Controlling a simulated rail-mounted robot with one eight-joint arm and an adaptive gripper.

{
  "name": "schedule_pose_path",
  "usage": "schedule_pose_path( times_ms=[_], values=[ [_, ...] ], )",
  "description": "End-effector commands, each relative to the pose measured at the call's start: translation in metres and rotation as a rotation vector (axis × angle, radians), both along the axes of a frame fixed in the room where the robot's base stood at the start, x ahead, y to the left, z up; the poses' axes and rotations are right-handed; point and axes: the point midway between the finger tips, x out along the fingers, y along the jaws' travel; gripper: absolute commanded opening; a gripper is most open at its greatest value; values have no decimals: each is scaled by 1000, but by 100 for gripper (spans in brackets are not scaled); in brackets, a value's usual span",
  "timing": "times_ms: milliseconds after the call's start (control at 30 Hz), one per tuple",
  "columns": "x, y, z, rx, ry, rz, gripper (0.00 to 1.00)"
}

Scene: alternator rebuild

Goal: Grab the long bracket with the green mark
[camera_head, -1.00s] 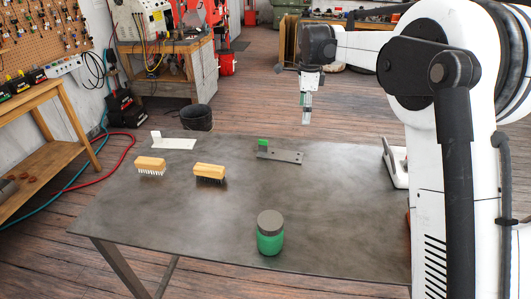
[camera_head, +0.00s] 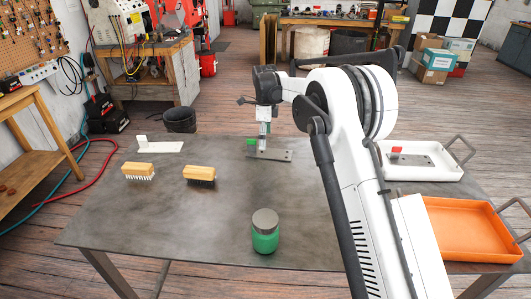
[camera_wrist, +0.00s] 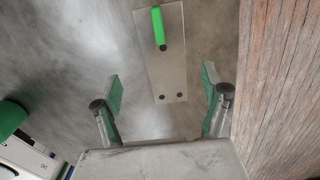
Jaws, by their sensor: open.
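The long bracket (camera_head: 272,155) is a flat grey plate with an upright green-marked tab at its left end, lying on the dark metal table near the far edge. My gripper (camera_head: 263,144) hangs just over it in the head view and partly hides it. In the wrist view, the bracket (camera_wrist: 165,72) lies ahead between the lines of the two fingers, its green mark (camera_wrist: 158,27) at the top and two dark holes at its near end. My gripper (camera_wrist: 162,88) is open and empty, with a green-padded finger on each side. Contact cannot be seen.
On the table are a white bracket (camera_head: 160,147), two wooden brushes (camera_head: 138,170) (camera_head: 200,173) and a green jar (camera_head: 265,235). At right are a white tray (camera_head: 440,174) holding a red-marked bracket (camera_head: 411,160), and an empty orange tray (camera_head: 470,228). The table's middle is clear.

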Motion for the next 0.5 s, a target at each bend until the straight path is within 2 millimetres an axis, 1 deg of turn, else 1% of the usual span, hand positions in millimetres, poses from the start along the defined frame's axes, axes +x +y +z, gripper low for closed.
schedule_pose_path(
  times_ms=[67,267,367,500],
  values=[
    [0,0,-7,0,0,0,78],
    [1,-1,-15,0,0,0,78],
    [3,-3,-24,0,0,0,78],
    [8,-6,-43,0,0,0,78]
  ],
)
